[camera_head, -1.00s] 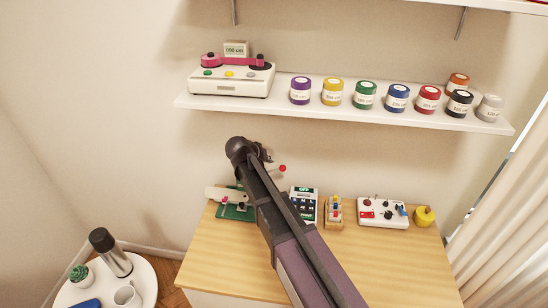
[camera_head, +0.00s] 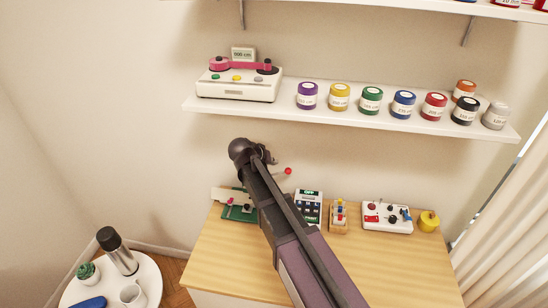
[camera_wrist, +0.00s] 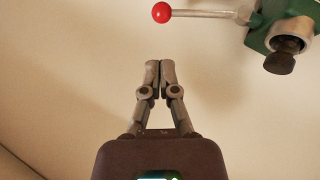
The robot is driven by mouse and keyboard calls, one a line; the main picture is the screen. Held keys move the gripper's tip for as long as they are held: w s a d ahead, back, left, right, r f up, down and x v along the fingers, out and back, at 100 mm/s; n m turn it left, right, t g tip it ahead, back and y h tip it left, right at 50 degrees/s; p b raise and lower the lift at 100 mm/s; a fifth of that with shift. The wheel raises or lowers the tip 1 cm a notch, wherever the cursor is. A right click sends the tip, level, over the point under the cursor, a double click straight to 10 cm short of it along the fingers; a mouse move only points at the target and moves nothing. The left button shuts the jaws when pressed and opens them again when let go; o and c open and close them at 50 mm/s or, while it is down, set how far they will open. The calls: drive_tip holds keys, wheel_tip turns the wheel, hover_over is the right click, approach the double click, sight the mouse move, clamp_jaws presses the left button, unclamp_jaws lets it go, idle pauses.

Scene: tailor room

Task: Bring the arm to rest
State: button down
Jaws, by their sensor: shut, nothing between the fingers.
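My arm (camera_head: 285,225) reaches up from the bottom of the head view, over the wooden table, with its wrist in front of the wall. My gripper (camera_wrist: 153,64) shows in the wrist view with its two fingertips together and nothing between them. In the head view the fingers are mostly hidden by the wrist. A green machine (camera_wrist: 285,35) with a red-knobbed lever (camera_wrist: 162,12) is at the upper right of the wrist view, apart from the fingers. In the head view the red knob (camera_head: 288,171) shows just right of my wrist.
The wooden table (camera_head: 400,265) holds a keypad device (camera_head: 308,207), a small rack (camera_head: 338,216), a white control box (camera_head: 387,217) and a yellow item (camera_head: 428,221). A round side table (camera_head: 148,275) stands at lower left.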

drive_tip(key=s+d+f+g+y, duration=0.2)
drive_tip(key=s+d+g+y, duration=0.1)
drive_tip(key=s+d, duration=0.7)
drive_tip(key=s+d+f+m+g+y, duration=0.1)
drive_tip(key=s+d+f+g+y, duration=0.1)
drive_tip(key=s+d, duration=0.9)
drive_tip(key=d+f+g, duration=0.1)
drive_tip(key=d+g, duration=0.1)
drive_tip(key=d, duration=0.1)
drive_tip(key=shift+s+d+f+y, duration=0.15)
drive_tip(key=shift+s+f+y, duration=0.15)
drive_tip(key=shift+f+y, duration=0.1)
